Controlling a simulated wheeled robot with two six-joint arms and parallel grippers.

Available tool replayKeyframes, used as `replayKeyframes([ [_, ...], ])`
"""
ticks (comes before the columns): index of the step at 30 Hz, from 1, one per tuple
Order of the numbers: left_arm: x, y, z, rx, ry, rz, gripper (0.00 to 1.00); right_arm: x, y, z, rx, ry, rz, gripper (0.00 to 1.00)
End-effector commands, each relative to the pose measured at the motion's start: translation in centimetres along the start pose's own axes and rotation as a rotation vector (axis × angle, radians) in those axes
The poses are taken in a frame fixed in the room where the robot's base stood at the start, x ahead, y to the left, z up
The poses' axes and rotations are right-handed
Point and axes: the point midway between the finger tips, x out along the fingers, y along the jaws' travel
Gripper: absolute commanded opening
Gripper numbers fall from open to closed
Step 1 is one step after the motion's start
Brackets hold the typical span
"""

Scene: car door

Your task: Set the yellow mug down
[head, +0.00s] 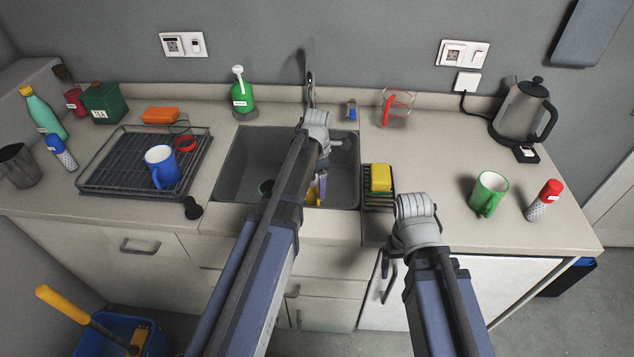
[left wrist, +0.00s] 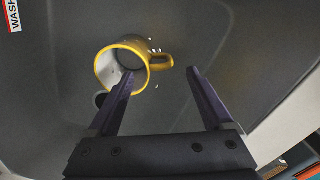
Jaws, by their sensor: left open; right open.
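The yellow mug (left wrist: 150,49) is in the grey sink (head: 237,155). Its open rim faces the left wrist camera and its handle points right. I cannot tell whether it stands or lies tilted. In the head view only a bit of the yellow mug (head: 312,196) shows behind my left arm. My left gripper (left wrist: 160,73) is open over the sink, its fingertips close to the mug; the left finger overlaps the rim in the picture and the right one is near the handle. I cannot tell if they touch. My right gripper (head: 388,276) is open and empty in front of the counter edge.
A dish rack (head: 100,181) with a blue mug (head: 162,166) is left of the sink. A yellow sponge (head: 381,177) sits right of it. A green mug (head: 489,193), red-capped shaker (head: 544,200) and kettle (head: 522,112) stand farther right. Bare counter (head: 435,160) lies between sponge and green mug.

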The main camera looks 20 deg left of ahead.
Motion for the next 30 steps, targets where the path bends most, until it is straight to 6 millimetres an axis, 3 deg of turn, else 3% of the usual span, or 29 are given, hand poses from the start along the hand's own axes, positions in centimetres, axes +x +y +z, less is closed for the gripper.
replayKeyframes([
  [1,-1.5,0.0,0.0,0.000,0.000,0.000,0.85,-1.5,0.1,0.1,0.000,0.000,0.000,0.86],
  [7,-3.2,0.0,0.0,0.000,0.000,0.000,0.85,-3.2,0.3,0.2,0.000,0.000,0.000,0.86],
  [30,-3.2,0.0,0.0,0.000,0.000,0.000,0.85,-3.2,0.3,0.2,0.000,0.000,0.000,0.86],
])
